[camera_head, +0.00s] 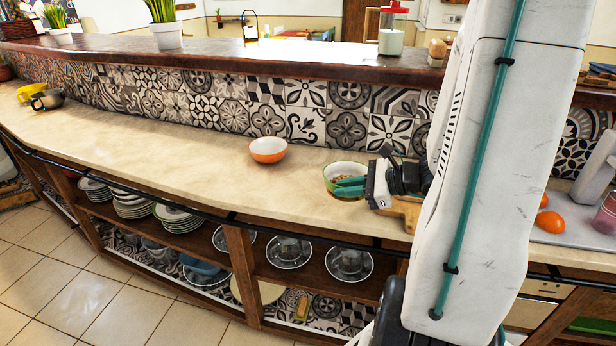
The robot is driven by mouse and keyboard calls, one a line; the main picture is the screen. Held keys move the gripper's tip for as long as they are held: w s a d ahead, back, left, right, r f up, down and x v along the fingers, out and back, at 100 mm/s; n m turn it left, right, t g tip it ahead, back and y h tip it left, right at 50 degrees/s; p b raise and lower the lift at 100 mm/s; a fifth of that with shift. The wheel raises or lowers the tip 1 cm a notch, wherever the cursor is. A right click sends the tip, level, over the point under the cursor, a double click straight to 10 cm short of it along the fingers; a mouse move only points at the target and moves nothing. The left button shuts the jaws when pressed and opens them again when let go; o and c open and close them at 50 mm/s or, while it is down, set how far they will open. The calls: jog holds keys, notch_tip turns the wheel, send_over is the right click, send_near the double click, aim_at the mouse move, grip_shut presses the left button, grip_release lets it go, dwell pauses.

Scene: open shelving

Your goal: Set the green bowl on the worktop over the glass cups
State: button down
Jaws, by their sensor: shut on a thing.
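The green bowl (345,168), green outside and pale inside with something brownish in it, is upright at the worktop's (205,150) right part. My gripper (350,186) has its teal fingers at the bowl's right front side and is shut on it. I cannot tell whether the bowl touches the worktop or is just above it. What look like the glass cups stand on the open shelf below: one group (288,249) on a plate left of another (349,261). Their details are small and dim.
An orange bowl (268,150) stands left of the green bowl. A wooden board (404,212) lies beneath my gripper. Stacked plates (131,204) fill the left shelf bay; wooden uprights (242,270) and a dark rail (205,212) border the shelf openings. The worktop's left middle is clear.

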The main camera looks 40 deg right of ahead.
jog(key=w, duration=0.5)
jog(key=w+a+f, duration=0.1)
jog(key=w, duration=0.4)
jog(key=w+a, duration=0.1)
jog(key=w, duration=0.4)
jog(key=shift+w+f, duration=0.2)
jog(key=shift+f, duration=1.85)
jog(key=c, duration=1.5)
grip_release()
jog(key=shift+o, duration=0.2)
jog(key=shift+d, duration=0.1)
